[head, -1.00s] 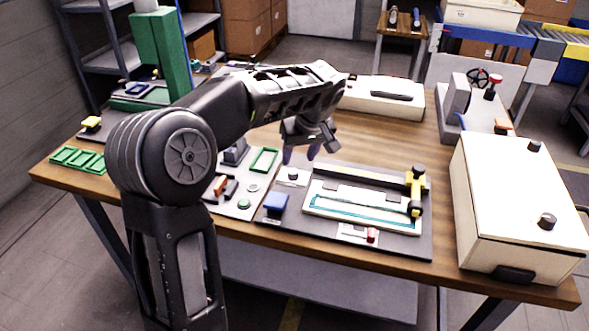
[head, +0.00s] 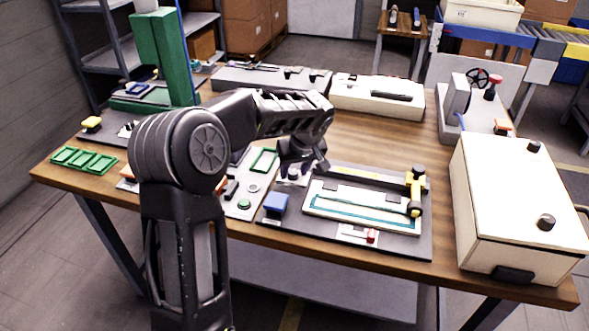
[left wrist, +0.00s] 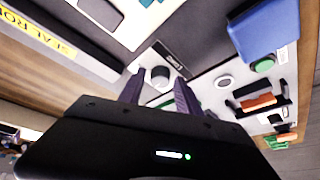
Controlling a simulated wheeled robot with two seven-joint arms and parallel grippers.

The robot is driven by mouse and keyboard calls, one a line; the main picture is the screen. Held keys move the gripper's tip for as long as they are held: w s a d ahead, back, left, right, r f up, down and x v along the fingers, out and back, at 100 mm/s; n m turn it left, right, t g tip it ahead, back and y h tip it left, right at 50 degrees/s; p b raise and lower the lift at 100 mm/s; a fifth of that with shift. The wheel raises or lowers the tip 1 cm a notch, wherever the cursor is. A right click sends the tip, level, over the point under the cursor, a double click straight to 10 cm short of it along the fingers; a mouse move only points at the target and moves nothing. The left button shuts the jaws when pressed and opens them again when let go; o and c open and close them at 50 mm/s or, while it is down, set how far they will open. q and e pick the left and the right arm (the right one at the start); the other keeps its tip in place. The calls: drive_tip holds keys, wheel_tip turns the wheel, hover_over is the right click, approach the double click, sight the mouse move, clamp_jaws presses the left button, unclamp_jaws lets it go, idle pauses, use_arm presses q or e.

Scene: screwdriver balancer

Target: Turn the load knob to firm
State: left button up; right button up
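A small round knob (left wrist: 160,76) with a light top and dark side sits on a white plate (left wrist: 147,60) beside a black label in the left wrist view. The label's lettering is too small to read surely. My left gripper (left wrist: 159,88) is open. Its two dark fingers point at the plate, one on each side of the knob in the picture, with gaps between. In the head view my left gripper (head: 303,168) hangs over the left back corner of the dark panel (head: 415,245), partly covering the knob's plate. My right gripper is not in view.
A blue block (head: 275,203) stands on the panel just in front of the gripper. A yellow-and-black bar (head: 416,190) stands at the panel's right. A large cream box (head: 520,205) fills the table's right end. Wood between panel and the back white case (head: 375,98) is clear.

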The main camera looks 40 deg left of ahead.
use_arm(q)
clamp_jaws()
drive_tip(key=shift+m, duration=0.3)
idle(0.4)
drive_tip(key=shift+m+t+b, duration=0.3)
drive_tip(key=shift+m+b, duration=0.1)
drive_tip(key=shift+m, duration=0.2)
drive_tip(key=shift+s+a+m+h, duration=0.1)
drive_tip(key=shift+m+h, duration=0.3)
drive_tip(key=shift+m, duration=0.3)
drive_tip(key=shift+m+t+h, duration=0.3)
drive_tip(key=shift+m+t, duration=0.1)
drive_tip(key=shift+m, duration=0.4)
drive_tip(key=shift+s+a+r+m+h+p, duration=0.15)
drive_tip(key=shift+m+h+p, duration=0.2)
drive_tip(key=shift+m, duration=0.65)
drive_tip(key=shift+m+t+h+p, duration=0.3)
drive_tip(key=shift+m+h+p, duration=0.25)
drive_tip(key=shift+m, duration=0.65)
drive_tip(key=shift+a+m+h+p, duration=0.1)
drive_tip(key=shift+m+h+p, duration=0.3)
drive_tip(key=shift+m, duration=0.9)
